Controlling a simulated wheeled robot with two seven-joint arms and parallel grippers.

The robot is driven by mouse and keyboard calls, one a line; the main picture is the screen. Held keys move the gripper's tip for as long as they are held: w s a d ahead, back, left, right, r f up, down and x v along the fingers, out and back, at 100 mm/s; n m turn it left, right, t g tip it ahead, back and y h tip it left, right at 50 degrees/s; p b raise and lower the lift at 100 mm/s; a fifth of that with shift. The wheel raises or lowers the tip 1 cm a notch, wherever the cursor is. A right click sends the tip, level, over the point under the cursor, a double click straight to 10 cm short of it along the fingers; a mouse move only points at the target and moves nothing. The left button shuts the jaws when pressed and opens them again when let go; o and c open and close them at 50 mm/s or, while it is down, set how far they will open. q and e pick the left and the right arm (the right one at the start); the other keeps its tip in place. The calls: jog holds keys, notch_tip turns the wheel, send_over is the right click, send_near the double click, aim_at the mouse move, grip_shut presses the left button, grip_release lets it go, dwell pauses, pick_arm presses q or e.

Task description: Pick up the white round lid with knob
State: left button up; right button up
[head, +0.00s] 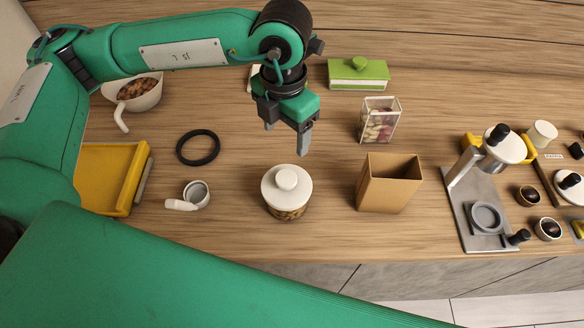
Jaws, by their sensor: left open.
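The white round lid with a knob (287,186) sits on top of a clear round jar (288,213) near the front middle of the wooden counter. The jar holds something brownish. My left gripper (287,143) hangs above the counter, behind the lid in the picture and apart from it. Its fingers point down, are open, and hold nothing. My right gripper is out of view.
An open brown cardboard box (388,184) stands to the right of the jar. A clear container (379,121) stands behind it, near a green lidded box (358,74). A small cup (196,194), a black ring (198,148) and a yellow tray (104,177) are to the left.

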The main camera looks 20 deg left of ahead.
pick_arm(q)
jog(key=p, duration=0.2)
send_over(286, 178)
jog(key=f, duration=0.6)
jog(key=shift+w+a+f, duration=0.2)
jog(key=shift+w+f, duration=0.1)
jog(key=shift+f, duration=0.1)
jog(key=shift+s+d+f+p, duration=0.1)
jog(key=shift+f+p, duration=0.4)
jog(key=shift+f, duration=0.1)
jog(key=shift+s+d+f+p, duration=0.1)
jog(key=shift+f+p, duration=0.35)
jog(key=shift+f, duration=0.15)
notch_tip(286, 178, down, 3)
jog(key=shift+s+f+p, duration=0.1)
jog(key=shift+p, duration=0.6)
jog(key=shift+f, duration=0.25)
jog(key=c, duration=1.1)
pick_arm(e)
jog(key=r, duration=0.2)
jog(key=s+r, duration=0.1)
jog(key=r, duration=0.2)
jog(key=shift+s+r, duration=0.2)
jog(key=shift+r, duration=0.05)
pick_arm(q)
jog(key=shift+o, duration=0.2)
